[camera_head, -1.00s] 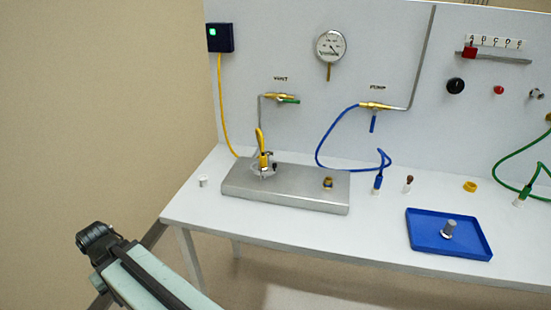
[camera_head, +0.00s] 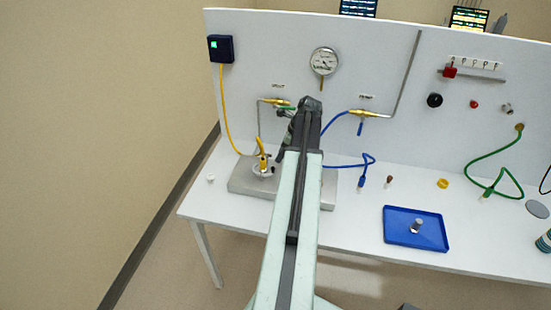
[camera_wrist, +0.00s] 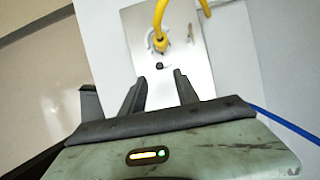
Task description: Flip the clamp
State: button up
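A metal block (camera_head: 241,184) stands on the white table, partly hidden by my arm in the head view; its plate also shows in the wrist view (camera_wrist: 190,80). A fitting with a pale, clear-looking collar (camera_head: 260,171), where the clamp seems to be, sits on its left part, with a yellow hose (camera_head: 261,147) entering from above. The clamp's exact pose is too small to tell. In the wrist view, the yellow hose end (camera_wrist: 160,38) and a small dark knob (camera_wrist: 160,66) lie just beyond my gripper (camera_wrist: 157,82). My gripper's fingers are apart with nothing between them.
A blue tray (camera_head: 392,225) with a metal cylinder (camera_head: 417,226) lies to the right. A blue hose (camera_head: 345,166) loops beside the block, and a green hose (camera_head: 482,163) hangs farther right. The upright panel (camera_head: 395,100) bounds the back. A small white cap (camera_head: 210,178) lies left.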

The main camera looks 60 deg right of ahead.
jog(key=b+x, duration=0.6)
jog(key=x, duration=0.1)
jog(key=shift+f+b, duration=0.2)
jog(key=shift+b, duration=0.15)
jog(key=shift+w+f+b, duration=0.25)
jog(key=shift+f+b, duration=0.1)
jog(key=shift+a+r, duration=0.1)
